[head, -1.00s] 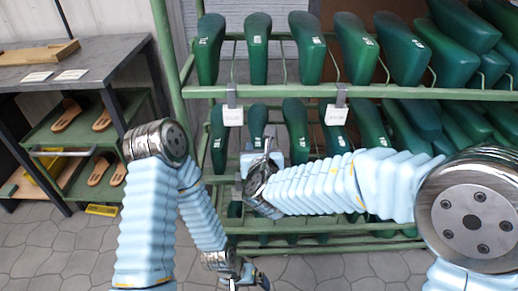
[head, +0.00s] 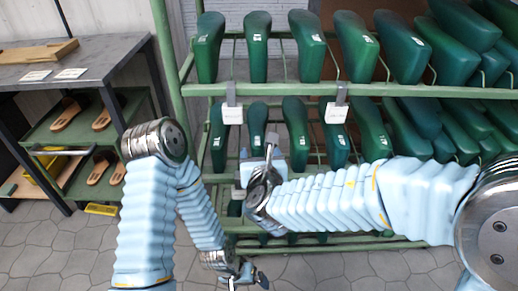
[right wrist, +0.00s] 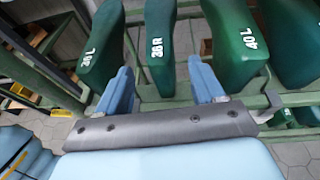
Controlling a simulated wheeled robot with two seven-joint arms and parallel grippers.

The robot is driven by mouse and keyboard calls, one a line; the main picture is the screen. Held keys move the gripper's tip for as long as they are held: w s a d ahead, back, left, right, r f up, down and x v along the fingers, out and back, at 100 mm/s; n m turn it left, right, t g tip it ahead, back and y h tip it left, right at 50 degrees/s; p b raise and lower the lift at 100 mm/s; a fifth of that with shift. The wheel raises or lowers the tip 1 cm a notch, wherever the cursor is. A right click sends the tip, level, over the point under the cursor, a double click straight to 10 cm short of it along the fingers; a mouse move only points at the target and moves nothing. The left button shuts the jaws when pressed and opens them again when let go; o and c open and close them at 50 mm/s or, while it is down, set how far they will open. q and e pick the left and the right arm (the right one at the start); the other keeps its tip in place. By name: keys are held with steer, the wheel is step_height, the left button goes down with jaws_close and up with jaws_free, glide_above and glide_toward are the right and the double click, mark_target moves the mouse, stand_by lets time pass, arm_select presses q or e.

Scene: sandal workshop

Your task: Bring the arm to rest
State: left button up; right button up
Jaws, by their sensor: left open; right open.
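My right gripper (head: 258,158) is in front of the lower row of green shoe lasts on the rack, its arm coming in from the right. In the right wrist view its two blue fingers (right wrist: 158,72) stand wide apart. My left gripper (head: 246,277) hangs low over the paved floor, left of the rack's foot, open and empty. My left arm is bent, with its forearm pointing down.
The green rack (head: 400,91) holds rows of green lasts (head: 307,45) and carries white tags (head: 336,114). At the left stand a grey table (head: 100,62) and a green shelf (head: 60,137) with sandals (head: 66,115). Paved floor (head: 60,258) is clear at lower left.

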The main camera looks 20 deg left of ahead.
steer(key=v, duration=0.9)
arm_select(q)
steer(key=r+p, duration=0.1)
steer(key=p, duration=0.1)
steer(key=d+r+p, duration=0.1)
steer(key=r, duration=0.1)
steer(key=shift+s+d+r+p, duration=0.1)
steer(key=shift+s+r+p, duration=0.1)
steer(key=shift+r+p, duration=0.15)
arm_select(e)
steer(key=s+d+f+n+g, duration=0.2)
steer(key=d+f+n+g, duration=0.2)
steer(key=d+f+n, duration=0.3)
steer(key=s+d+f+n+g, duration=0.3)
steer(key=d+f+n, duration=0.4)
steer(key=f+n, duration=0.6)
steer(key=s+d+f+n+g+h, duration=0.1)
steer(key=s+d+f+n+g, duration=0.2)
steer(key=f, duration=1.5)
steer(key=d+n+g, duration=0.2)
steer(key=d+n, duration=0.3)
steer(key=n, duration=0.1)
steer(key=shift+s+n+g, duration=0.25)
steer(key=shift+n+g, duration=0.15)
arm_select(q)
steer(key=shift+c, duration=0.3)
arm_select(e)
steer(key=shift+d+r, duration=0.1)
steer(key=shift+c, duration=0.3)
